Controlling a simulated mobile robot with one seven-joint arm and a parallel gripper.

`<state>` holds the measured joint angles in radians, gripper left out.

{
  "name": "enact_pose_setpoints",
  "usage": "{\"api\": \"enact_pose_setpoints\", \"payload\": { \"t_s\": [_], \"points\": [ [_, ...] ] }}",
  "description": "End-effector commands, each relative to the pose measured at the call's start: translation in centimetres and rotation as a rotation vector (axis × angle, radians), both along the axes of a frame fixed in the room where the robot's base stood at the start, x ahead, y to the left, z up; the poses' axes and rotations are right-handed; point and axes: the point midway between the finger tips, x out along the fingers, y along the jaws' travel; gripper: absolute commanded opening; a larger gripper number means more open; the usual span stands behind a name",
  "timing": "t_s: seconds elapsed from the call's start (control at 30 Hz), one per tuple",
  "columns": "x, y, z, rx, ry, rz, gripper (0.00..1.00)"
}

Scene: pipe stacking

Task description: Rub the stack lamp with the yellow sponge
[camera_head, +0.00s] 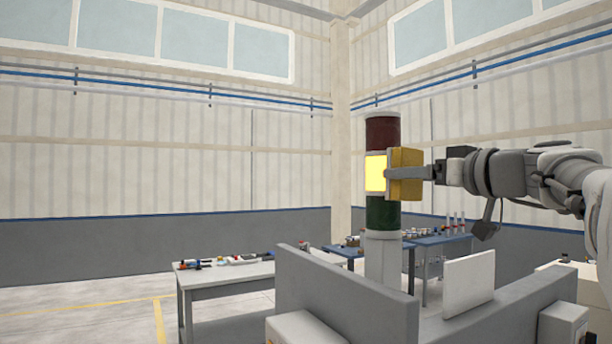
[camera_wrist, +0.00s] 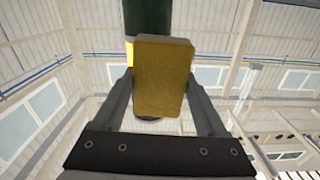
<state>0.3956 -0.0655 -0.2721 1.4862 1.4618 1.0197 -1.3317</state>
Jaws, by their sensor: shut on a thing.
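The stack lamp (camera_head: 382,214) stands upright on a pale post, with a dark red segment on top, a glowing yellow one in the middle and a dark green one below. The yellow sponge (camera_head: 407,174) is held at the right side of the lit yellow segment, seeming to touch it. My gripper (camera_head: 398,174) comes from the right and is shut on the sponge. In the wrist view the sponge (camera_wrist: 163,78) sits between both fingers and hides much of the lamp; the green segment (camera_wrist: 148,18) shows beyond it.
Grey panels (camera_head: 345,300) stand around the lamp's base, with a white panel (camera_head: 468,283) to the right. A grey table (camera_head: 225,275) with small parts is at the left, and a blue table (camera_head: 440,240) is behind. The air around the lamp's upper part is free.

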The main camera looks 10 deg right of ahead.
Motion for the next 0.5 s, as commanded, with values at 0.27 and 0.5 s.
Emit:
{"api": "enact_pose_setpoints", "payload": {
  "t_s": [0.27, 0.5],
  "points": [
    [0.33, 0.13, 0.01, 0.0, 0.0, 0.0, 0.29],
    [0.78, 0.28, 0.01, 0.0, 0.0, 0.0, 0.29]
  ]
}}
